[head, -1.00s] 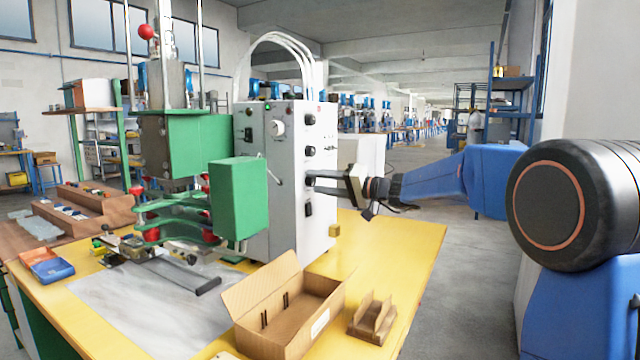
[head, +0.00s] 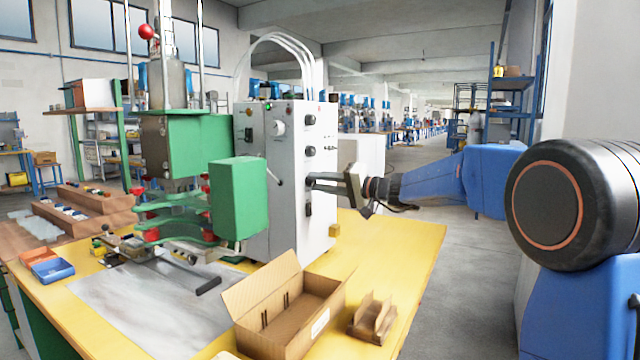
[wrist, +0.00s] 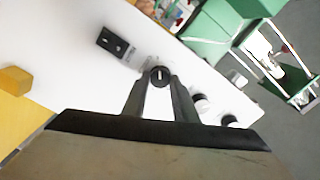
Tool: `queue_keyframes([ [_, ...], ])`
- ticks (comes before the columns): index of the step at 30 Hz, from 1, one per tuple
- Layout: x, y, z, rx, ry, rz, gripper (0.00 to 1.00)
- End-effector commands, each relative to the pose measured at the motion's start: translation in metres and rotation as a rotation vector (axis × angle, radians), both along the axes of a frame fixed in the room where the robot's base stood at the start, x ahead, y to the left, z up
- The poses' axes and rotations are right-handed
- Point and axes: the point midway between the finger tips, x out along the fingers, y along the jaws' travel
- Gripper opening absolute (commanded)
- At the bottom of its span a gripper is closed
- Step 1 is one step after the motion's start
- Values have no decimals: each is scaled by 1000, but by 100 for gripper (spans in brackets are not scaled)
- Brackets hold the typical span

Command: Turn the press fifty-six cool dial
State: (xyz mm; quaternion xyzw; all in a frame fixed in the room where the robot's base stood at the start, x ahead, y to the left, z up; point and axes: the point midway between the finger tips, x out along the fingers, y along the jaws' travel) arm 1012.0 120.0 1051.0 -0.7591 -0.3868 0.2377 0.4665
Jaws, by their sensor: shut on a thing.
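The press control cabinet (head: 285,230) is a tall white box beside the green press (head: 238,195). A column of black dials runs down its right-hand face. My gripper (head: 312,180) reaches in from the right at the lowest dial of this column, whose body is mostly hidden by the fingers in the head view. In the wrist view, the dial (wrist: 159,76) is a round black knob with a pale pointer line. The fingertips (wrist: 159,84) are shut on its two sides. The pointer runs nearly up and down in that picture. Any label beside the dial is too small to read.
Another black dial (head: 309,150) sits above the gripped one, and a black switch (head: 308,209) below it. A cardboard box (head: 318,322) and a small brown holder (head: 372,318) stand on the yellow table (head: 405,245) in front. The floor right of the table is clear.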

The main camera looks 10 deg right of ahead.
Motion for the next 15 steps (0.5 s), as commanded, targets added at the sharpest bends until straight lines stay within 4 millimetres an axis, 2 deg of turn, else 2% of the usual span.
queue_keyframes([
  [15, 1, 0, -2, 272, 376, -1, 3],
])
